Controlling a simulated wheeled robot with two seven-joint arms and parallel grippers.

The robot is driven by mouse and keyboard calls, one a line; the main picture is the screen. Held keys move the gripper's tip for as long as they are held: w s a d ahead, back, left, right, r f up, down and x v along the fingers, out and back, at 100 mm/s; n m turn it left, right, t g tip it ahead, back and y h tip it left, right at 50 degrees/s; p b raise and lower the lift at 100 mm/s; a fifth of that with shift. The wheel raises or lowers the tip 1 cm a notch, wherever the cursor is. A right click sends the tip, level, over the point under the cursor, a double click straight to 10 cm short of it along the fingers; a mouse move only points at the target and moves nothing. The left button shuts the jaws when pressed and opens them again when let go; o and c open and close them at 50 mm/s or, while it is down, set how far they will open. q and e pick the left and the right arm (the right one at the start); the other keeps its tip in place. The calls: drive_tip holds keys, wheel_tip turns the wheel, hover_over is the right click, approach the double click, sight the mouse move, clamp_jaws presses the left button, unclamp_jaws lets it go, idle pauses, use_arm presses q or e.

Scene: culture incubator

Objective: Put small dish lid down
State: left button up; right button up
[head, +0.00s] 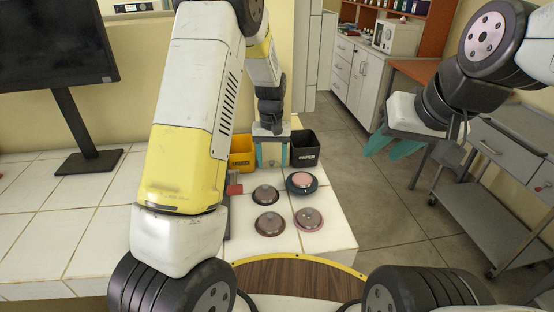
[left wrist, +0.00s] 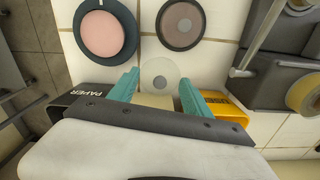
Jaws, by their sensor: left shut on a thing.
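My left gripper (head: 272,163) points down over the far end of the white tiled counter, between an orange bin and a black bin. In the left wrist view, its teal fingers (left wrist: 157,92) are spread and shut on a small pale, see-through round lid (left wrist: 160,72) with a grey centre. The lid is hard to make out in the head view. Whether it touches the counter cannot be told. My right gripper (head: 395,147) is open and empty at the right, away from the counter.
Several round dishes stand nearer on the counter: a dark one (head: 265,195), a pink-topped one (head: 301,182), a brown one (head: 270,223) and a pinkish one (head: 308,219). The orange bin (head: 242,152) and black PAPER bin (head: 305,148) flank the left gripper. A grey cart (head: 490,180) stands right.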

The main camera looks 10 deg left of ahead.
sight(272, 166)
use_arm(q)
drive_tip(key=shift+f, duration=2.45)
drive_tip(key=shift+f, duration=0.15)
drive_tip(key=o, duration=1)
